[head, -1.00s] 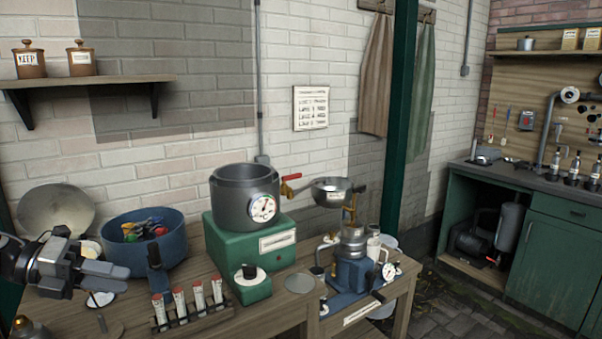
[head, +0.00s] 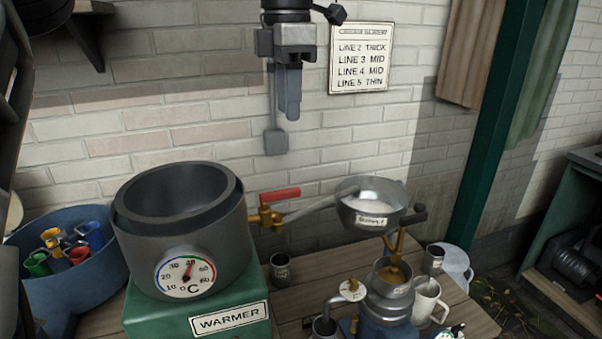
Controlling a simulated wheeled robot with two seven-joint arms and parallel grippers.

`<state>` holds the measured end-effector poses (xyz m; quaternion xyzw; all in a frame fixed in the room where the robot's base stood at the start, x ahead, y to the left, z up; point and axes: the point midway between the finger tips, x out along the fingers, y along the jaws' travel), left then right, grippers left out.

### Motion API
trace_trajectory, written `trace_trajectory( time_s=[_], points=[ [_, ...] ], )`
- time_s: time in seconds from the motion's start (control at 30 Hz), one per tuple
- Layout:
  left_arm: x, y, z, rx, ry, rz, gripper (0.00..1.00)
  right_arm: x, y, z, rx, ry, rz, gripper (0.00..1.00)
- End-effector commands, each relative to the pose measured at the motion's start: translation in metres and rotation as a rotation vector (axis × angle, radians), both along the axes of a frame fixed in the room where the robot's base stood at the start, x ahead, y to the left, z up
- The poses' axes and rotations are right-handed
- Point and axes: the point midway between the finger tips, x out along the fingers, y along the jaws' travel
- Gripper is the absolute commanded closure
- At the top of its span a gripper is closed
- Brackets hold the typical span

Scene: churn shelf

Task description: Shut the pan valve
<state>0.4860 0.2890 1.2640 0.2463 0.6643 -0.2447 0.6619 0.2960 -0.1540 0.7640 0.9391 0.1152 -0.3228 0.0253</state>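The pan valve (head: 268,216) is a brass fitting on the right side of the dark grey warmer pan (head: 180,235). Its red handle (head: 280,195) lies roughly level, pointing right, above a pale spout (head: 312,207) that runs towards the metal supply bowl (head: 372,205). My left gripper (head: 290,112) hangs from the top, fingers pointing down, in front of the wall and above the red handle in the picture. It is apart from the handle and holds nothing visible. Its fingers overlap from this side, so their gap is unclear. My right gripper is out of view.
The pan sits on a green warmer base (head: 170,318) with a dial on the pan's front. A blue tub (head: 75,285) of coloured items stands left. A brass-and-blue machine (head: 385,300), a small cup (head: 280,268) and a white mug (head: 428,300) stand right.

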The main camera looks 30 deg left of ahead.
Motion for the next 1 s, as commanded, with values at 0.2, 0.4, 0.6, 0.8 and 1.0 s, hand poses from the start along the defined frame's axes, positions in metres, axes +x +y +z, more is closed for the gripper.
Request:
trace_trajectory(
  time_s=[0.2, 0.4, 0.6, 0.8, 1.0],
  points=[
    [-0.001, 0.001, -0.047, 0.000, 0.004, 0.001, 0.67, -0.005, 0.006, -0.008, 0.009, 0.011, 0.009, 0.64],
    [-0.001, 0.001, -0.089, -0.002, 0.003, 0.001, 0.67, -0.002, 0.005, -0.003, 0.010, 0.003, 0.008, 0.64],
    [-0.001, 0.001, -0.124, -0.002, 0.003, 0.003, 0.67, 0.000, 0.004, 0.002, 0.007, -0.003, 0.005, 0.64],
    [-0.001, 0.001, -0.141, -0.003, 0.001, 0.002, 0.67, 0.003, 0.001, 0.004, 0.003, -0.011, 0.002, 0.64],
    [-0.001, 0.001, -0.145, -0.003, -0.001, 0.003, 0.67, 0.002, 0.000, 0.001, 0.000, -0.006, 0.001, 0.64]
  ],
)
